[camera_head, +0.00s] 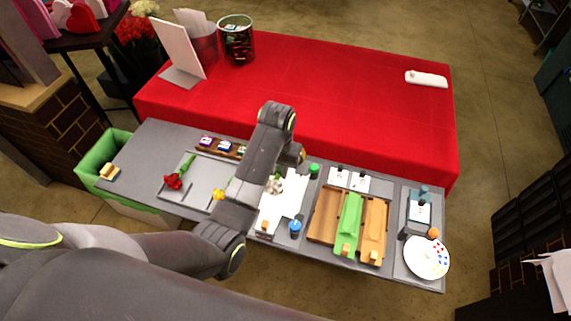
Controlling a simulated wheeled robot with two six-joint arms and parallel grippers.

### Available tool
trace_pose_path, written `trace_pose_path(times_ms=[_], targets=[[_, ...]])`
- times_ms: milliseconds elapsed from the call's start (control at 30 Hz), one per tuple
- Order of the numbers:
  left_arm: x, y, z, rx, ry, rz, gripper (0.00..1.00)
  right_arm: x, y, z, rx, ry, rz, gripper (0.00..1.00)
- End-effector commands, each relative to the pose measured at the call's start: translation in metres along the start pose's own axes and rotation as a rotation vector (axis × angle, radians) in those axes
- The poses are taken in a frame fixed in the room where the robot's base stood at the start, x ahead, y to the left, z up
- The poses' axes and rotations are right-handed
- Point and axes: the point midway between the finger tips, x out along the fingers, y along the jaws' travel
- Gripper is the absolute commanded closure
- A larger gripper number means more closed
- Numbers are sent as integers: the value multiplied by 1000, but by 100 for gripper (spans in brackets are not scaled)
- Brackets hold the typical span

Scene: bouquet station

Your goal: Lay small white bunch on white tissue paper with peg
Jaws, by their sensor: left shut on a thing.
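The white tissue paper (292,196) lies on the grey table, just right of my left forearm. The small white bunch (274,186) shows at the forearm's edge, over the paper's left part. My left gripper (279,176) is largely hidden by my own arm and is shut on the small white bunch. I cannot tell whether the bunch touches the paper. A small wooden peg (264,225) is at the paper's near end. My right gripper is out of view.
A grey tray (204,176) with a red rose (173,181) is at left. A blue-capped bottle (295,228) stands close to the paper. Wooden and green holders (347,225) and a round paint-spotted plate (426,257) are to the right. A red-covered table (340,100) lies beyond.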

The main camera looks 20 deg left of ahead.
Motion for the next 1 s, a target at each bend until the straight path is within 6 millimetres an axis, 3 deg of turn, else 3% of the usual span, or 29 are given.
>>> trace_pose_path(times_ms=[433, 1000], targets=[[31, -1, 1, -1, -2, -1, 100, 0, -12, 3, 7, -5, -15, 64], [79, -1, 1, -1, 0, -1, 100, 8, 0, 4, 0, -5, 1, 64]])
